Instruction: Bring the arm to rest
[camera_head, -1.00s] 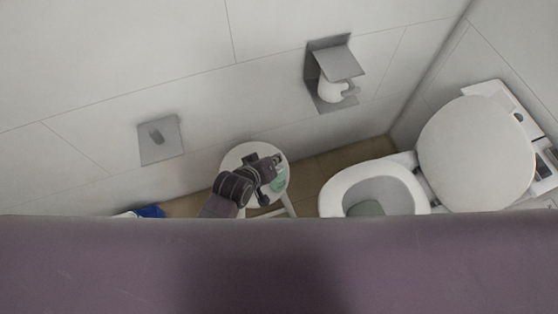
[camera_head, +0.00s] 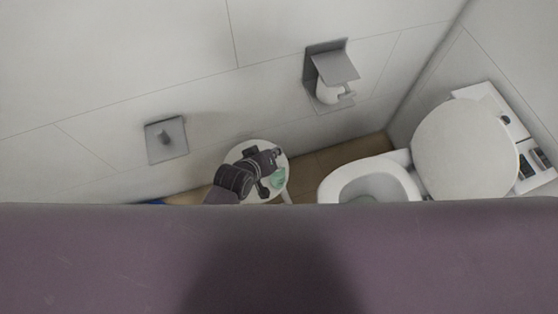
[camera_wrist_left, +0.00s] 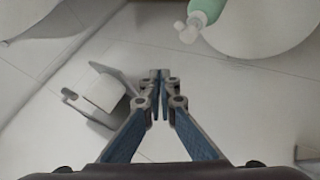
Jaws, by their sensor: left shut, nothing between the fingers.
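My left gripper (camera_head: 277,156) is over a small round white stool (camera_head: 243,149) in the head view. A green bottle (camera_head: 277,178) is on the stool, close beside the gripper and partly hidden by it. In the left wrist view my left gripper (camera_wrist_left: 160,95) is shut with nothing between its fingertips. That view also shows the green bottle (camera_wrist_left: 208,10) with its white pump top, apart from the fingers. My right gripper is not in view.
A toilet (camera_head: 372,178) with its lid raised stands to the right. A paper holder (camera_head: 331,80) and a grey wall plate (camera_head: 166,140) are on the wall. A large purple-grey surface fills the bottom of the head view.

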